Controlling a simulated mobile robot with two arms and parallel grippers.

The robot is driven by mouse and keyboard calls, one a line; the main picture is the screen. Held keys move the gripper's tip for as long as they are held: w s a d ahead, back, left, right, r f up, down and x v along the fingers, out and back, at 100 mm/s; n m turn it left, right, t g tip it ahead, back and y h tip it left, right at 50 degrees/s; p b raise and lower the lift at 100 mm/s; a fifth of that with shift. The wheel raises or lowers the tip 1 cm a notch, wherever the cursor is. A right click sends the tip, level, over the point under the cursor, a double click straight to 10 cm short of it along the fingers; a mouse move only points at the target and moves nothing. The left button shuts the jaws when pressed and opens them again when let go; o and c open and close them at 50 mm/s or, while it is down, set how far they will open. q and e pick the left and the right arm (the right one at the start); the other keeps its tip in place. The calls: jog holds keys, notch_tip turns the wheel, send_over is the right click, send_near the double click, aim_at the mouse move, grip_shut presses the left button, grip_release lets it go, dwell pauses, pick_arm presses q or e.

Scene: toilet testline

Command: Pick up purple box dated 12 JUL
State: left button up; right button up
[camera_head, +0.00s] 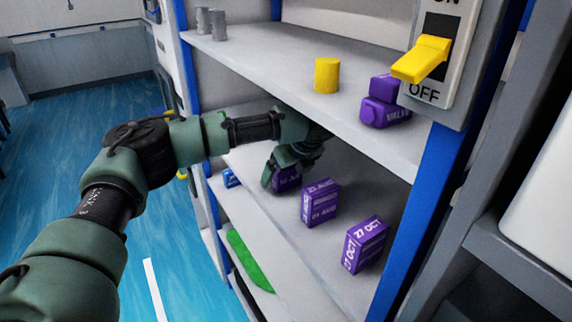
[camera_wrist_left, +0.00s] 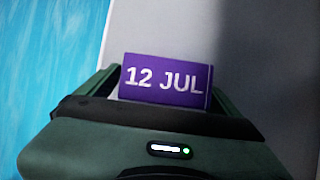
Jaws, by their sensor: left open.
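The purple box dated 12 JUL (camera_wrist_left: 166,78) fills the middle of the left wrist view, its white lettering facing the camera. In the head view the purple box (camera_head: 287,181) at my gripper is partly hidden by the fingers, on the middle shelf (camera_head: 262,210). My left gripper (camera_head: 284,172) reaches in over that shelf and is open, with its fingers on either side of the box. In the wrist view the green fingers (camera_wrist_left: 163,90) show at both sides of the box. I cannot tell whether they touch it. My right gripper is not in view.
Purple boxes dated 21 AUG (camera_head: 320,203) and 27 OCT (camera_head: 366,245) stand to the right on the same shelf. The upper shelf (camera_head: 270,68) above my arm holds a yellow cylinder (camera_head: 327,76), purple boxes (camera_head: 384,103) and grey cylinders (camera_head: 211,24). A blue post (camera_head: 432,190) bounds the right.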

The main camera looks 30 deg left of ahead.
pick_arm(q)
jog(key=shift+w+f, duration=0.1)
jog(key=shift+f, duration=0.1)
jog(key=shift+c, duration=1.2)
jog(key=c, duration=1.3)
jog(key=shift+r, duration=0.1)
jog(key=shift+c, duration=0.2)
